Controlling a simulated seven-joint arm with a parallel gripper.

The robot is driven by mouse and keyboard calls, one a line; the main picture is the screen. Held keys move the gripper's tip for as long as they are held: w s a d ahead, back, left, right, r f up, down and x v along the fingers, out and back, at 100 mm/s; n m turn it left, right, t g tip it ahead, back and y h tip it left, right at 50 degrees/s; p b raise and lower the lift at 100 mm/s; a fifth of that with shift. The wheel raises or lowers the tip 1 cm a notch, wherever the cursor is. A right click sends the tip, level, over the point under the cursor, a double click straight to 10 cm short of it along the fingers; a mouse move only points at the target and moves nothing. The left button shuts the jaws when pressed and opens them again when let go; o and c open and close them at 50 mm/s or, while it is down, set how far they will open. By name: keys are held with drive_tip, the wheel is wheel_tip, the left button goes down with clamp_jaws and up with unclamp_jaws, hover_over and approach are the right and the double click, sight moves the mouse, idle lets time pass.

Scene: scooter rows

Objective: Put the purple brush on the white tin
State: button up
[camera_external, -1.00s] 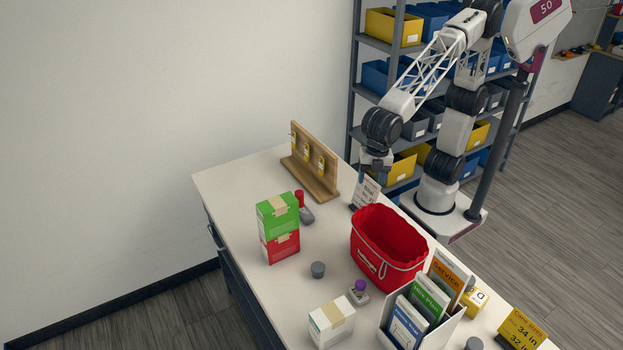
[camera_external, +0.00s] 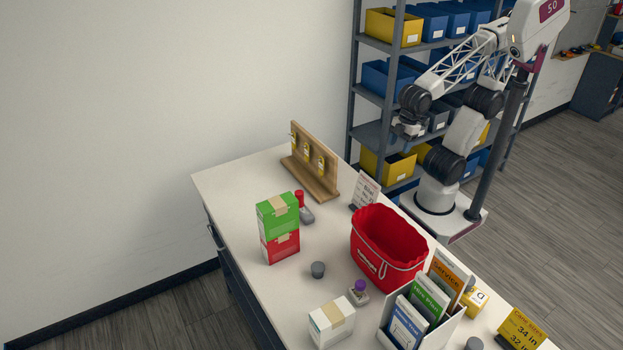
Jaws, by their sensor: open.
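A small item with a purple top (camera_external: 360,286) stands upright on the table between the red bin and the white box. It looks like the purple brush. A pale, squarish part (camera_external: 358,297) shows directly under the purple top; I cannot tell whether it belongs to the brush or is the white tin beneath it. No other clear white tin shows. My gripper (camera_external: 407,133) is open and empty, raised beyond the table's far edge in front of the shelves, well away from the purple item.
The table (camera_external: 240,187) holds a red bin (camera_external: 378,262), stacked green and red boxes (camera_external: 278,228), a white box (camera_external: 331,322), a grey cylinder (camera_external: 318,269), a red-topped grey item (camera_external: 306,213), a wooden stand (camera_external: 316,178) and a booklet holder (camera_external: 437,336). The table's left end is clear.

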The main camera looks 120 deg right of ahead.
drive_tip(key=shift+m, duration=0.9)
drive_tip(key=s, duration=0.1)
drive_tip(key=s+d+f, duration=0.1)
drive_tip(key=s, duration=0.1)
drive_tip(key=s+f, duration=0.1)
drive_tip(key=shift+s+d, duration=0.15)
drive_tip(key=shift+s, duration=0.15)
